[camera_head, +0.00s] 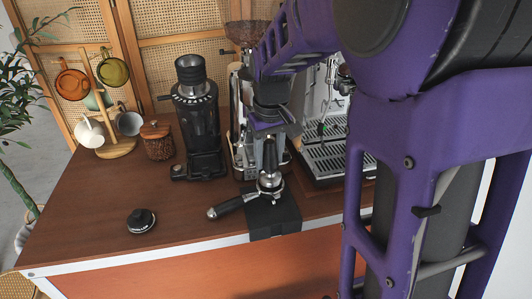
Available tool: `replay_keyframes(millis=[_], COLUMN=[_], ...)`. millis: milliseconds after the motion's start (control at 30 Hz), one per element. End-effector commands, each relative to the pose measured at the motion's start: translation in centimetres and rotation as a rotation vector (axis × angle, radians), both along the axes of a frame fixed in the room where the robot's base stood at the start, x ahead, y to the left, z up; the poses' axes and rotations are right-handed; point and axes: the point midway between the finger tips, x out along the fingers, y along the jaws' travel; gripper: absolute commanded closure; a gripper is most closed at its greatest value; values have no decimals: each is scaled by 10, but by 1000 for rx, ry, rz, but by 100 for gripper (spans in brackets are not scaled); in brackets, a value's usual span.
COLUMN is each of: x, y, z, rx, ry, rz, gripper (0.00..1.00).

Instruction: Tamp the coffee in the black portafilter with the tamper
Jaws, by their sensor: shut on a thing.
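The black portafilter (232,205) rests on a black tamping stand (273,219) near the counter's front edge, its dark handle pointing left. The tamper (270,158), with a dark tapered handle and a metal base, stands roughly upright at the portafilter's basket. My gripper (268,138) comes down from above and is shut on the top of the tamper's handle. The tamper's base looks to be at or in the basket; I cannot tell how deep it sits. The coffee inside is hidden.
A black round tool (141,220) lies at the counter's front left. A black grinder (198,120), a lidded jar (157,141) and a mug tree (117,146) stand behind. An espresso machine (328,155) is at right, partly behind my arm. The front-left counter is mostly clear.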

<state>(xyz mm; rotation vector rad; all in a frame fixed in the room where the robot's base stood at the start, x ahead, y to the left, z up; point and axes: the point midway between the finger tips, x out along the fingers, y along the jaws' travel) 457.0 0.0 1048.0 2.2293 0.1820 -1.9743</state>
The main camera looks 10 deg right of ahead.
Motion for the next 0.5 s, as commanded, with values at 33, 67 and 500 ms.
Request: replay_keyframes(millis=[33, 67, 500], x=[0, 0, 1], y=[0, 0, 0], z=[4, 5, 26], rx=[0, 0, 0], ry=[-2, -2, -3], rz=[0, 0, 0], gripper=[100, 100, 100])
